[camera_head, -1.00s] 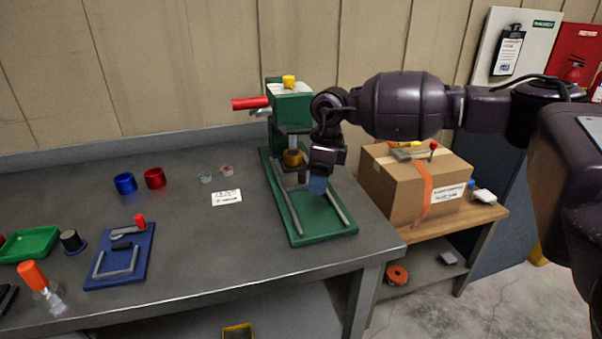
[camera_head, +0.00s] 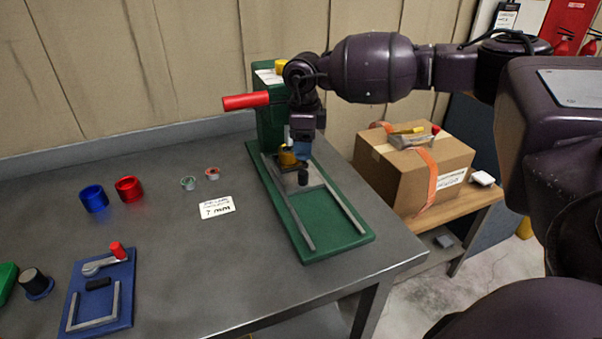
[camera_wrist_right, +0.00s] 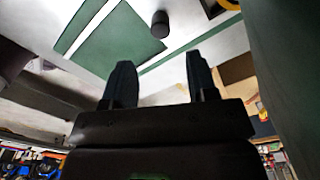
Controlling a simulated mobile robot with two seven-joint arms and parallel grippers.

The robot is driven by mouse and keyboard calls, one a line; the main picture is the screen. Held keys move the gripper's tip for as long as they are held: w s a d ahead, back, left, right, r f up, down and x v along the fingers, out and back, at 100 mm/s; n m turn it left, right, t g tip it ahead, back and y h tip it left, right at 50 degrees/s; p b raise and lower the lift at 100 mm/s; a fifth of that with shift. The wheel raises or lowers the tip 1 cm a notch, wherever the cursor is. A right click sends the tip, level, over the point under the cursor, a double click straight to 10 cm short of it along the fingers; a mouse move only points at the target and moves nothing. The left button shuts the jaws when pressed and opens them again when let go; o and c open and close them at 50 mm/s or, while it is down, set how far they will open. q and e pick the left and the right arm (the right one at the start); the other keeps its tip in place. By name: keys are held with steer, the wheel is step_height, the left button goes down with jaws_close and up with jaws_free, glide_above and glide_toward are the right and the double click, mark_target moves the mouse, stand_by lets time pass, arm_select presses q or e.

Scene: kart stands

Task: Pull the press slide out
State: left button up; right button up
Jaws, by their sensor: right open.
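The green press (camera_head: 268,120) stands at the back of the grey bench, with a red handle and two grey rails on its green base. Its grey slide (camera_head: 287,179) lies between the rails near the column, bearing a yellow-orange round part (camera_head: 287,157). A black knob (camera_head: 303,177) stands at the slide's front. My right gripper (camera_head: 303,153) is just above and behind the knob, partly hiding the slide. In the wrist view my right gripper (camera_wrist_right: 160,75) is open and empty, and the knob (camera_wrist_right: 160,24) is beyond the fingertips, apart from them. My left gripper is out of view.
The green base (camera_head: 333,222) is clear in front of the slide. A blue fixture (camera_head: 100,290), blue ring (camera_head: 94,198), red ring (camera_head: 129,189) and a "7 mm" card (camera_head: 217,207) lie to the left. A cardboard box (camera_head: 400,180) stands at right on a wooden stand.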

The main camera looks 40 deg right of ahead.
mark_target(303, 172)
step_height(303, 172, down, 9)
steer(key=shift+r+b, duration=0.1)
steer(key=shift+b, duration=0.4)
jaws_close()
